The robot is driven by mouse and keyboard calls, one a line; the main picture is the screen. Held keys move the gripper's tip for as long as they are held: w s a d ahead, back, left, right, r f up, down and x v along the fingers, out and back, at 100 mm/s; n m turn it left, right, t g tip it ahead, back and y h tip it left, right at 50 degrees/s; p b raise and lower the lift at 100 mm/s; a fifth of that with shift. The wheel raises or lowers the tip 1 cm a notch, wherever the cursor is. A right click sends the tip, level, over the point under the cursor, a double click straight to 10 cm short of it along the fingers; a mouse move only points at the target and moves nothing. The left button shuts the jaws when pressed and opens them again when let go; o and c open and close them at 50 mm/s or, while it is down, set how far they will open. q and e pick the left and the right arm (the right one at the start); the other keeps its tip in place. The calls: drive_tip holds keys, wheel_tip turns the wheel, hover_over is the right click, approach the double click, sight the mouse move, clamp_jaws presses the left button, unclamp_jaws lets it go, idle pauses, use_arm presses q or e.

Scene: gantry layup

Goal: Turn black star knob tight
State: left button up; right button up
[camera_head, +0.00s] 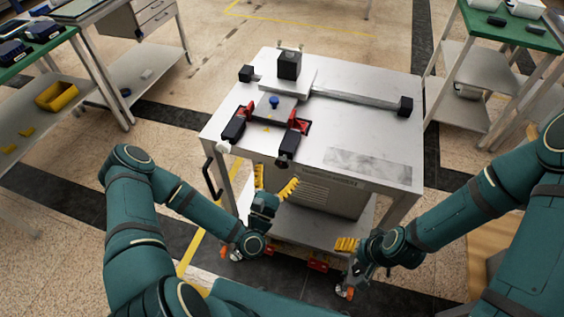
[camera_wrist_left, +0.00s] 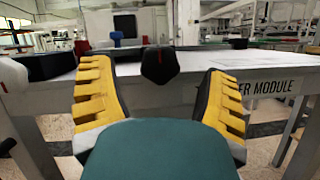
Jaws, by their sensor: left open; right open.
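The black star knob (camera_head: 284,161) sits at the front end of the right-hand black and red clamp (camera_head: 297,128), at the table's front edge. In the left wrist view the black star knob (camera_wrist_left: 160,64) faces me, with a small red mark on it. My left gripper (camera_head: 275,182) is open just below and in front of the knob. Its yellow-padded fingers stand either side of the knob in the wrist view, apart from it. My right gripper (camera_head: 347,244) is open and empty, low in front of the table's right part.
The white-topped table (camera_head: 365,130) carries a second clamp with a white knob (camera_head: 223,147), a blue knob (camera_head: 274,101), a black block (camera_head: 289,64) and a rail (camera_head: 355,97). A black handle (camera_head: 211,178) juts from its left side. The table's right top is clear.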

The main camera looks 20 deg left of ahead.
sight(281, 165)
use_arm(q)
drive_tip(key=shift+x, duration=1.6)
drive_tip(key=c, duration=1.2)
drive_tip(key=shift+m, duration=0.3)
